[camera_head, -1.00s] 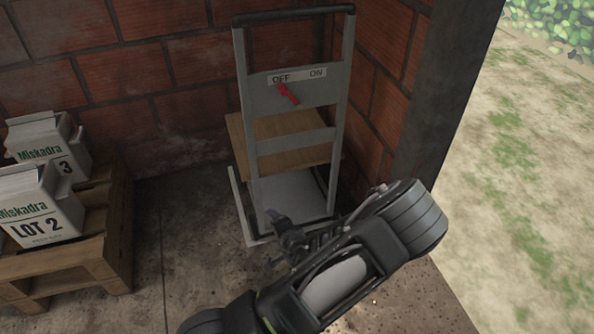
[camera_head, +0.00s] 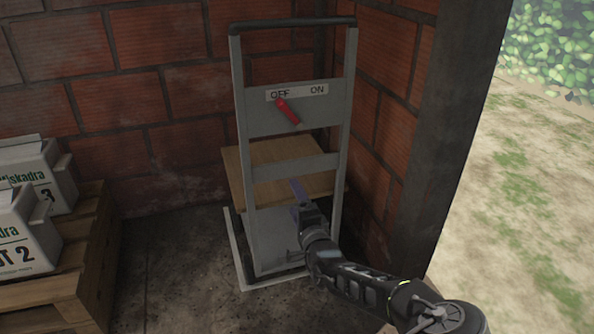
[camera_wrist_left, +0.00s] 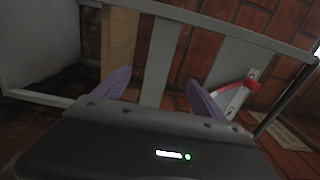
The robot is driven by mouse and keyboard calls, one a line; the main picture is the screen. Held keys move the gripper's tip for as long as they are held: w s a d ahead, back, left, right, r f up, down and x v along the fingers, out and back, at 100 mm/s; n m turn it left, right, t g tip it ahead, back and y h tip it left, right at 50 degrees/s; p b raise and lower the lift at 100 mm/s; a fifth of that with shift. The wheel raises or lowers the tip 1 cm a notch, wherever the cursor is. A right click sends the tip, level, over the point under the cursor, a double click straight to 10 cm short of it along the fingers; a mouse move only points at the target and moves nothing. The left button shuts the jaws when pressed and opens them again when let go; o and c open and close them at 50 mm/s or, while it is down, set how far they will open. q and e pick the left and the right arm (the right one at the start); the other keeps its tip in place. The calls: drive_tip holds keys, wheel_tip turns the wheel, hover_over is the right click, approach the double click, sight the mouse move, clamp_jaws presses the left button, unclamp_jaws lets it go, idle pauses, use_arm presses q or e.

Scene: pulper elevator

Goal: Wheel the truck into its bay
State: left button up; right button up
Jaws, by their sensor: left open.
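The truck (camera_head: 242,125) is a grey upright hand truck with a dark top handle, standing in the brick corner. My left gripper (camera_head: 300,192) is in front of the truck's lower frame, with purple fingers pointing up. In the left wrist view the fingers (camera_wrist_left: 160,95) are apart, with grey frame bars beyond them and nothing visible held. Whether they touch the frame I cannot tell. My right gripper is out of view.
A wooden board (camera_head: 238,165) shows behind the truck's bars. A wooden pallet (camera_head: 85,270) with white Miskadra boxes (camera_head: 20,240) stands at the left. A dark pillar (camera_head: 440,130) borders the corner at the right, with open ground beyond. Bare floor lies between pallet and truck.

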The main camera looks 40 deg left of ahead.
sight(281, 172)
use_arm(q)
drive_tip(key=b+x, duration=0.2)
drive_tip(key=x, duration=0.5)
drive_tip(key=b+x, duration=0.2)
drive_tip(key=x, duration=0.5)
drive_tip(key=shift+w+a+f, duration=0.1)
drive_tip(key=shift+a+f, duration=0.1)
drive_tip(key=shift+a, duration=0.1)
drive_tip(key=shift+w+a+r, duration=0.1)
drive_tip(key=shift+w+a, duration=0.25)
drive_tip(key=shift+a, duration=0.1)
clamp_jaws()
